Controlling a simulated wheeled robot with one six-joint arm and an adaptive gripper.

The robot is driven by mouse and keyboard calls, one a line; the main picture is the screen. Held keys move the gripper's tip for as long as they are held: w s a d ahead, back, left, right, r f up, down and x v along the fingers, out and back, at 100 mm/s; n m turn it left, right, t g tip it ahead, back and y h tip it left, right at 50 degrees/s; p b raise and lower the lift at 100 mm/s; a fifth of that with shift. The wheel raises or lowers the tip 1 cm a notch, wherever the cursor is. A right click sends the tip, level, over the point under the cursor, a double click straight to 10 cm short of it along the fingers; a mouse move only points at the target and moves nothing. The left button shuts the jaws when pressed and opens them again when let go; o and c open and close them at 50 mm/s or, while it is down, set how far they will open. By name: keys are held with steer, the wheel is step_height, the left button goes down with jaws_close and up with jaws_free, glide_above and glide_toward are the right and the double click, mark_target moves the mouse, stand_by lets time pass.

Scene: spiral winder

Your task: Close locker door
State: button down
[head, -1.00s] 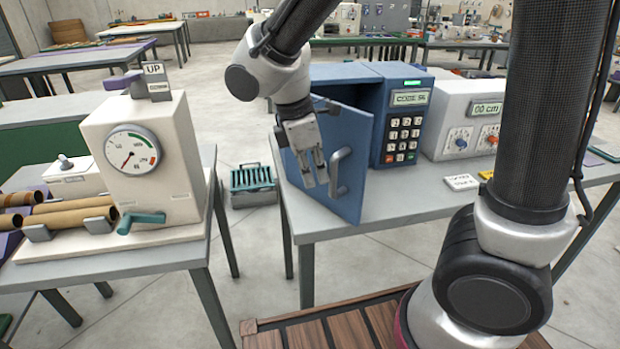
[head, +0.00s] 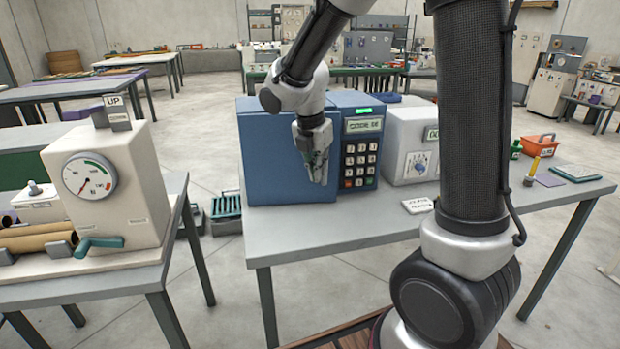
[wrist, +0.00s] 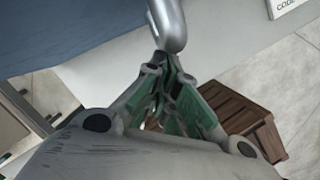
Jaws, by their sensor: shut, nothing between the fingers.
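The blue locker (head: 262,150) stands on the grey table, left of the keypad unit (head: 360,150). Its door now faces front and looks flush or nearly so with the body; I cannot tell whether it is fully shut. My gripper (head: 317,180) is in front of the door's right part, beside the keypad, fingers pointing down and closed together. In the wrist view, my fingertips (wrist: 163,58) are at the lower end of the grey door handle (wrist: 168,25), touching it or very close, not gripping it. The blue door (wrist: 60,30) fills the upper left there. In the head view the gripper hides the handle.
A white unit with a dial (head: 408,150) stands right of the keypad. A white card (head: 417,205) lies on the table (head: 300,235) in front. A cream gauge machine (head: 110,180) is on the left table. The tabletop in front of the locker is mostly clear.

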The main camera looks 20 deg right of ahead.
steer(key=shift+w+d, duration=0.5)
steer(key=shift+w, duration=0.25)
steer(key=shift+w+d, duration=0.45)
steer(key=shift+w, duration=0.25)
steer(key=shift+r, duration=0.1)
